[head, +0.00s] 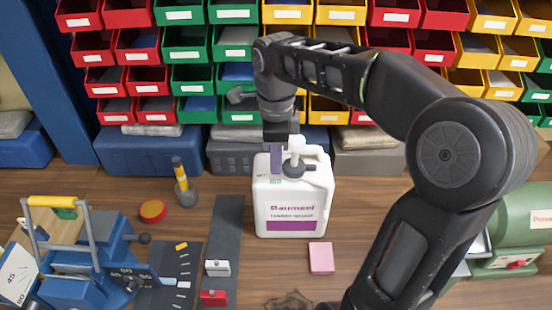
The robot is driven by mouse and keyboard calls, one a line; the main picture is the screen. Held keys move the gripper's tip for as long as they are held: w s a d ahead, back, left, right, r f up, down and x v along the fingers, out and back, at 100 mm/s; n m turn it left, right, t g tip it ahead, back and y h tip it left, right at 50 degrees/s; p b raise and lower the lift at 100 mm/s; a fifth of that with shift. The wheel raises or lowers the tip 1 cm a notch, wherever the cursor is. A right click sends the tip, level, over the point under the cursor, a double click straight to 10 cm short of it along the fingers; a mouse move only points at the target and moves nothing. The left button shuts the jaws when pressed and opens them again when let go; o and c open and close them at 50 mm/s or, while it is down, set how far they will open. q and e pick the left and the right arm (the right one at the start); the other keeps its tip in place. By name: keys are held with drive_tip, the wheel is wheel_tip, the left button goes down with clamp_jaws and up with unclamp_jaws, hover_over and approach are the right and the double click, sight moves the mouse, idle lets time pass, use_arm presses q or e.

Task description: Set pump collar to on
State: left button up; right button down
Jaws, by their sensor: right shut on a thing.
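A white jug (292,212) with a purple label stands upright on the wooden bench, in the middle of the head view. Its pump has a white head (296,144) and a dark collar (294,170) at the jug's top. My right gripper (298,162) reaches down from behind the jug, with dark fingers at the sides of the pump. It is shut on the pump collar, though the fingers hide part of the contact. I cannot read any collar marking. My left gripper is not in view.
A pink block (321,258) lies in front of the jug. A red disc (152,211) and a grey-yellow post (183,183) stand left, beyond a blue mitre tool (105,265). A green machine (515,215) is at right. Colored bins (235,45) fill the back.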

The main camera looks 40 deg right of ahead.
drive_tip(key=shift+s+a+n, duration=0.1)
drive_tip(key=shift+n, duration=0.2)
drive_tip(key=n, duration=0.2)
drive_tip(key=s+n+b, duration=0.1)
drive_tip(key=shift+a, duration=0.25)
drive_tip(key=n, duration=0.1)
drive_tip(key=s+n, duration=0.1)
drive_tip(key=shift+a+n, duration=0.1)
drive_tip(key=shift+n, duration=0.3)
drive_tip(key=n, duration=0.2)
drive_tip(key=s+n, duration=0.1)
drive_tip(key=n+b, duration=0.1)
drive_tip(key=n, duration=0.1)
drive_tip(key=shift+s+n, duration=0.3)
drive_tip(key=shift+s, duration=0.1)
drive_tip(key=c, duration=1.5)
unclamp_jaws()
drive_tip(key=shift+d, duration=0.2)
